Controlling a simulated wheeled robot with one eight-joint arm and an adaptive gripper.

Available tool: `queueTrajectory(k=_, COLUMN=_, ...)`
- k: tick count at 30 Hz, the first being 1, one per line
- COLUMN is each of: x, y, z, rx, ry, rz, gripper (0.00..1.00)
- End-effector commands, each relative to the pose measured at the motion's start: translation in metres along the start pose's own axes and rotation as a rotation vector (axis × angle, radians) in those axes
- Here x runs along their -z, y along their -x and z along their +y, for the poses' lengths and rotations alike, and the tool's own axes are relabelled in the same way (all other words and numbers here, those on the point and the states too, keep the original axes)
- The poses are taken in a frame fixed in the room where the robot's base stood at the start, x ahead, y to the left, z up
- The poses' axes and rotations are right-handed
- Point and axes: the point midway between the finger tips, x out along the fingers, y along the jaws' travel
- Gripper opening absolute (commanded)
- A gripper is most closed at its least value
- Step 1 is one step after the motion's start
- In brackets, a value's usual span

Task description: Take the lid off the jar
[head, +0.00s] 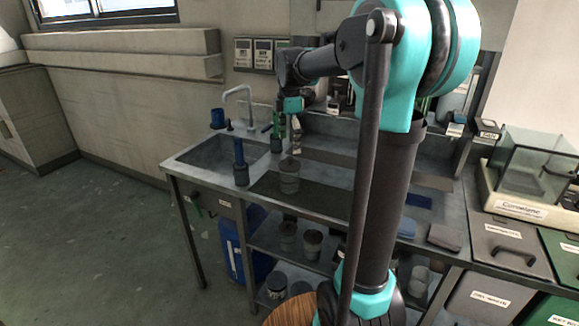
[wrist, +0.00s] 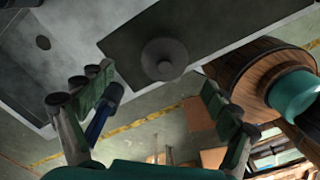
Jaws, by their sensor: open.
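The jar (head: 289,182) is a pale, see-through cylinder standing upright on the dark mat on the sink counter. Its dark round lid (head: 290,164) sits on top. In the wrist view the lid (wrist: 164,60) is a grey disc with a small knob, seen from above; it hides most of the jar. My gripper (head: 287,146) is above the jar, with space between its fingers and the lid. In the wrist view my gripper (wrist: 158,88) has its fingers spread wide and empty, and the lid shows beyond the fingertips, roughly centred between them.
A blue upright thing (head: 240,165) stands left of the jar; it shows beside the left finger in the wrist view (wrist: 104,114). The sink basin (head: 205,155) and tap (head: 240,98) are farther left. The dark mat (head: 325,192) has bare room right of the jar.

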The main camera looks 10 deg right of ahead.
Motion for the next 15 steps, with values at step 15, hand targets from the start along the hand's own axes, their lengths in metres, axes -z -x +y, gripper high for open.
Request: queueTrajectory(k=15, x=0.003, y=-0.052, z=-0.007, rx=0.000, ry=0.000, rz=0.000, gripper=0.90)
